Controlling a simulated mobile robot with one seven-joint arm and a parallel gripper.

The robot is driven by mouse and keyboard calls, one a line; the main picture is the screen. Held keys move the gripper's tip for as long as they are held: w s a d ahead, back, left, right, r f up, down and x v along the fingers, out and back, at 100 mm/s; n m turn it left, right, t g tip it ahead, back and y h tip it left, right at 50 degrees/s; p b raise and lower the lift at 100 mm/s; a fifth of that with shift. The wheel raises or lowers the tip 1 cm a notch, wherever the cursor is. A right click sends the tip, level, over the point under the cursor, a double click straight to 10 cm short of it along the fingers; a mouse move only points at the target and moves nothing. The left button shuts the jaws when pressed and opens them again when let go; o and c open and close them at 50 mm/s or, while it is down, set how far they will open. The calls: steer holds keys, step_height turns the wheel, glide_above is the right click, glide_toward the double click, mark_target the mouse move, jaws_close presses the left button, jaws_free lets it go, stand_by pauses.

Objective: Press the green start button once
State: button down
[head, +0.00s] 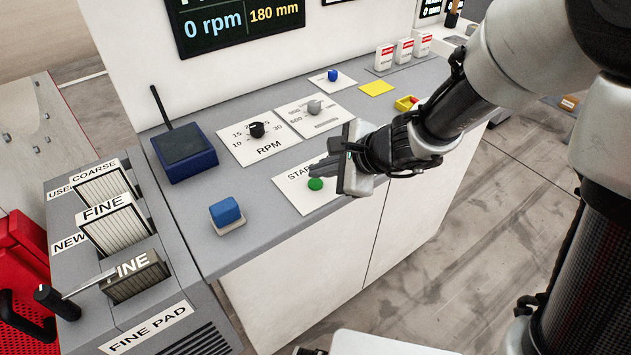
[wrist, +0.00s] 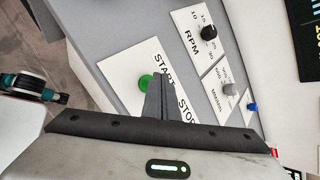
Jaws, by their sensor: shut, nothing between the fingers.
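The green start button (head: 316,184) sits on a white START/STOP label plate (head: 294,192) near the front edge of the grey counter. My gripper (head: 309,170) is shut and empty, its fingers pointing left in the head view, close to the button. Whether the fingers touch anything is not clear. In the wrist view the closed fingers (wrist: 156,76) stand between the words START and STOP, and the green button (wrist: 145,82) shows just left of them, partly covered. The stop button is hidden behind the gripper.
Behind are the black RPM knob (head: 257,130), a grey knob (head: 314,107) and a blue button (head: 333,75). A blue block (head: 225,212) and a dark blue box with an antenna (head: 184,150) stand left.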

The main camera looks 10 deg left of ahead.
mark_target(320, 185)
steer(key=shift+f, duration=0.2)
stand_by(0.6)
steer(key=shift+f+b, duration=0.25)
steer(key=shift+b, duration=0.45)
steer(key=shift+f+b, duration=0.35)
steer(key=shift+b, duration=0.1)
steer(key=shift+r, duration=0.15)
stand_by(0.6)
steer(key=shift+r+p, duration=0.6)
steer(key=shift+r, duration=0.05)
step_height(320, 185, up, 5)
steer(key=p, duration=0.4)
stand_by(0.7)
